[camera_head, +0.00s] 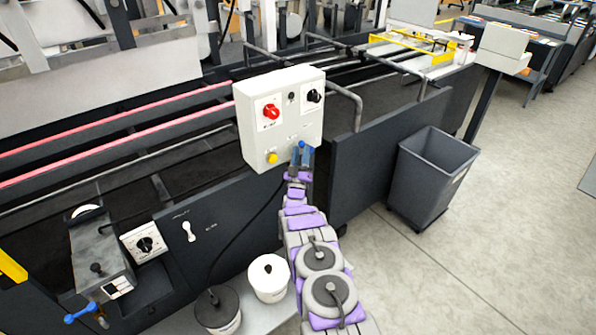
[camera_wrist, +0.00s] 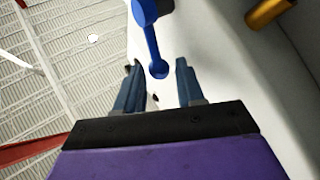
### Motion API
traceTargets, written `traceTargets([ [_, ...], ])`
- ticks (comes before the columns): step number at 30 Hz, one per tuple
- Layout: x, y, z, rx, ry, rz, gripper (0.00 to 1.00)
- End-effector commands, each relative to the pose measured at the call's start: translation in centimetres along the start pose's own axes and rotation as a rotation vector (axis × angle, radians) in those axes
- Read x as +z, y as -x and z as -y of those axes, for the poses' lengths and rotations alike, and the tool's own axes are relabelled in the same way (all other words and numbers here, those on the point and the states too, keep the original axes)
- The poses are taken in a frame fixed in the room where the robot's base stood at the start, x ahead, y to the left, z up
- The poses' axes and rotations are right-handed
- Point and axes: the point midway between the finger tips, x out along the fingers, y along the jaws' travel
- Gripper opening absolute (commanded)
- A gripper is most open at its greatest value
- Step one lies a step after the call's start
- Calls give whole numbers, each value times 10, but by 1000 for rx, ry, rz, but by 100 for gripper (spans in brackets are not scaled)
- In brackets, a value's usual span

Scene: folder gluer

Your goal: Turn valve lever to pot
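A bright blue lever (camera_wrist: 151,38) shows in the wrist view, its rounded end lying between my two finger tips with a gap on each side. In the head view a small blue part (camera_head: 302,144) shows at the lower right of the white control box, at my gripper (camera_head: 300,156). My gripper also shows in the wrist view (camera_wrist: 158,64); it is open and not closed on the lever. Another blue lever (camera_head: 80,313) sits low at the left by the grey glue unit (camera_head: 98,250). A white pot (camera_head: 268,279) and a black-lidded pot (camera_head: 217,312) stand beside my arm.
The white control box (camera_head: 282,128) carries a red knob (camera_head: 271,111), a black knob (camera_head: 314,96) and a yellow button (camera_head: 272,157). Dark machine panels and rails surround it.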

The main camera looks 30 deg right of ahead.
Motion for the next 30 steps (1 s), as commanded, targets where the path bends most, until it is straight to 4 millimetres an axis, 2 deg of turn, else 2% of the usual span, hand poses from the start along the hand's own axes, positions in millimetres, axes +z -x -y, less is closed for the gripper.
traceTargets([
  [5, -2, 27, 1, -4, 1, 2, 38],
  [16, 0, 112, 3, -9, 1, 5, 38],
  [30, -3, 140, 1, -4, 1, -4, 38],
])
